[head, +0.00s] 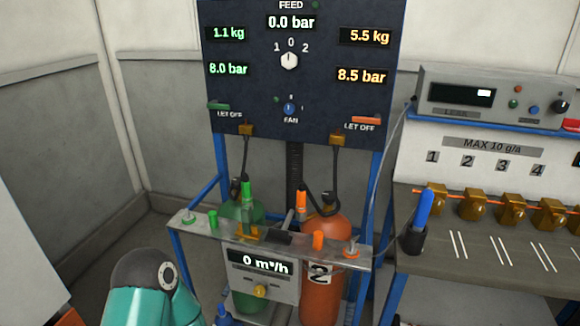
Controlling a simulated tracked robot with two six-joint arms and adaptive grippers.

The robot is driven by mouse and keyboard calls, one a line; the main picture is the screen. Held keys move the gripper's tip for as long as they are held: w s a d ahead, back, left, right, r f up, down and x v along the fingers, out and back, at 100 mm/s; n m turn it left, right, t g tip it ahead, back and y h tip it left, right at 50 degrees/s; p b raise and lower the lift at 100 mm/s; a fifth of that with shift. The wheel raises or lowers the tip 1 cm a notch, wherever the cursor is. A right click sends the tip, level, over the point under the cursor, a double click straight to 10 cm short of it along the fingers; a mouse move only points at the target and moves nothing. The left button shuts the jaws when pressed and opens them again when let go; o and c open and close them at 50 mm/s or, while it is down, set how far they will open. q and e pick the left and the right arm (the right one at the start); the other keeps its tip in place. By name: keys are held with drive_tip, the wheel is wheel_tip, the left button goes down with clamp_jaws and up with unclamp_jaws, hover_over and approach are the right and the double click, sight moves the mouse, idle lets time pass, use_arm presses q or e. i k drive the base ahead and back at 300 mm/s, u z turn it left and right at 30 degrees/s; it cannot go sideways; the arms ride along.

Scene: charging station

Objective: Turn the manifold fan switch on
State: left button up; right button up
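The fan switch is a small blue knob (289,108) with the label FAN under it. It sits low in the middle of the dark manifold panel (250,55). Its pointer looks roughly upright, but the marks around it are too small to read. A larger white selector knob (289,61) with positions 1, 0 and 2 sits above it. A teal and dark arm link of mine shows at the bottom left. Neither gripper is in view, and nothing of mine touches the panel.
Below the panel stand a green cylinder (246,300) and an orange cylinder (322,285) behind a metal rail with a flow display (262,264). Green and orange let-off levers flank the fan switch. A bench (475,262) with brass valves stands at right.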

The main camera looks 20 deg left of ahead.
sight(289, 109)
drive_tip(key=k, duration=0.55)
drive_tip(key=u, duration=0.25)
drive_tip(key=i, duration=0.5)
drive_tip(key=u, duration=0.7)
drive_tip(key=i, duration=0.85)
drive_tip(key=u, duration=0.2)
